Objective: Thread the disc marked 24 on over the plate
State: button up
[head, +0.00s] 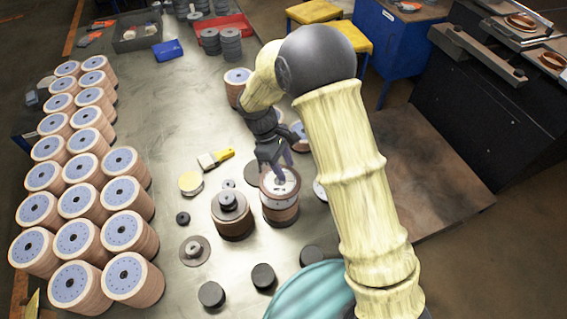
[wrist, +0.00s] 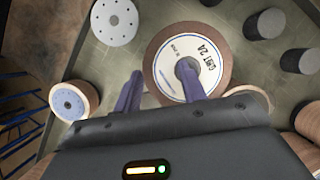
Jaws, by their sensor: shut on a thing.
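The disc marked 24 (wrist: 168,56) has a white label, a brown rim and a dark centre hole in the wrist view. It also shows in the head view (head: 291,186), at or just above the top of a brown stack (head: 281,215). My gripper (wrist: 160,84) is shut on one side of the disc's ring, with one finger at the centre hole and the other outside the rim. In the head view my gripper (head: 280,168) reaches down from above. I cannot tell whether the disc touches the stack. I cannot make out the plate under the disc.
Another brown stack with a dark hub (head: 230,202) stands close on the left. Several dark cylinders (head: 263,276) stand in front. Rows of blue-topped stacks (head: 122,230) fill the left side. A teal round object (head: 310,293) is at the front.

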jog(key=shift+f, duration=0.4)
jog(key=o, duration=1.3)
jog(key=shift+r, duration=0.15)
jog(key=b+v, duration=0.3)
jog(key=v, duration=1.4)
jog(key=shift+r, duration=0.1)
jog(key=shift+w, duration=0.1)
